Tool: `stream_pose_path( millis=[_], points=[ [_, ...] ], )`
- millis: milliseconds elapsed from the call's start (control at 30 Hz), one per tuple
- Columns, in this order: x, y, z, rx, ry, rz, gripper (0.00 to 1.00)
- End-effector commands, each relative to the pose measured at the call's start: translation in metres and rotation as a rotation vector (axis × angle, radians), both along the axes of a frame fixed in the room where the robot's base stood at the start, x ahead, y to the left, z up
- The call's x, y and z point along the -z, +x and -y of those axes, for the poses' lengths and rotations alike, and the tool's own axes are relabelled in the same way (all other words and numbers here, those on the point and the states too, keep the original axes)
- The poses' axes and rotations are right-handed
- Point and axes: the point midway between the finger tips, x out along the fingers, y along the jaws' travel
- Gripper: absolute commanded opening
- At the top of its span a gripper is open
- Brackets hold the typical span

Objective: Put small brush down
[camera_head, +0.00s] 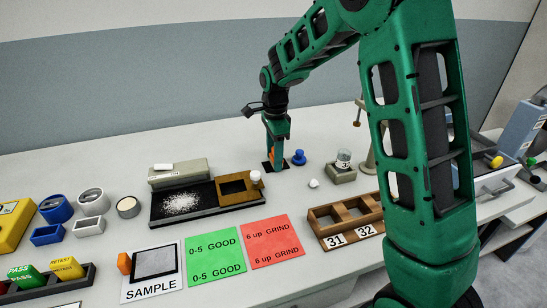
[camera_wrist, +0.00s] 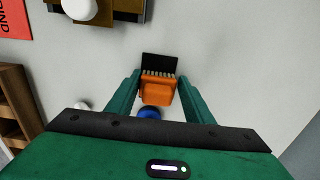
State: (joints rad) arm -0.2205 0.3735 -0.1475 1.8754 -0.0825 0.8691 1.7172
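The small brush (camera_wrist: 158,90) is orange with a row of pale bristles. In the wrist view it lies between the two fingers of my gripper (camera_wrist: 160,76), which close on its sides. A dark square pad (camera_wrist: 160,63) shows just beyond the bristles. In the head view my gripper (camera_head: 273,157) points down low over the back of the table, at the dark pad (camera_head: 266,166). A bit of orange brush (camera_head: 271,154) shows between the fingers. Whether the bristles touch the pad is not clear.
A blue knobbed piece (camera_head: 298,158) stands close right of my gripper. A small jar (camera_head: 343,158) on a block and a wooden rack (camera_head: 325,227) are to the right.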

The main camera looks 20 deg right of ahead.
Motion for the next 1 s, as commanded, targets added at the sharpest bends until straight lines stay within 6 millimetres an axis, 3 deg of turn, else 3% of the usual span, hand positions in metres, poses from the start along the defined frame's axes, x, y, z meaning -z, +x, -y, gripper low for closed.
stream_pose_path(
  millis=[200,567,667,1000],
  points=[
    [0.008,-0.007,0.000,0.000,-0.002,-0.024,0.60],
    [0.005,-0.008,0.000,-0.001,-0.002,-0.029,0.60],
    [-0.006,-0.007,0.000,-0.001,-0.002,-0.025,0.60],
    [-0.076,-0.004,0.001,0.000,-0.001,-0.013,0.60]
  ],
)
